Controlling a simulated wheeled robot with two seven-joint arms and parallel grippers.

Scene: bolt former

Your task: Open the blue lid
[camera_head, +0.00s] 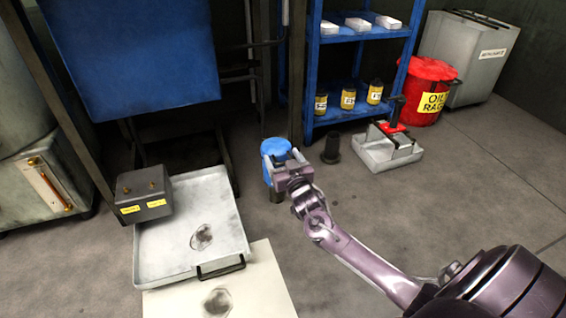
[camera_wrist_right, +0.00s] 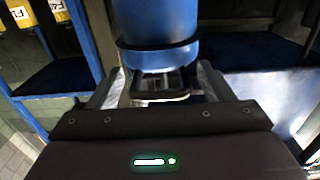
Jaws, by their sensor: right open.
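My open right gripper (camera_wrist_right: 157,88) has one finger on each side below that rim. I cannot tell whether the fingers touch it. My left gripper is not in view.
A dark post stands just behind the lid. A red bin (camera_head: 428,75) and a grey caddy (camera_head: 375,152) stand at right. A metal tray (camera_head: 175,240) lies at left below a large blue panel (camera_head: 135,50).

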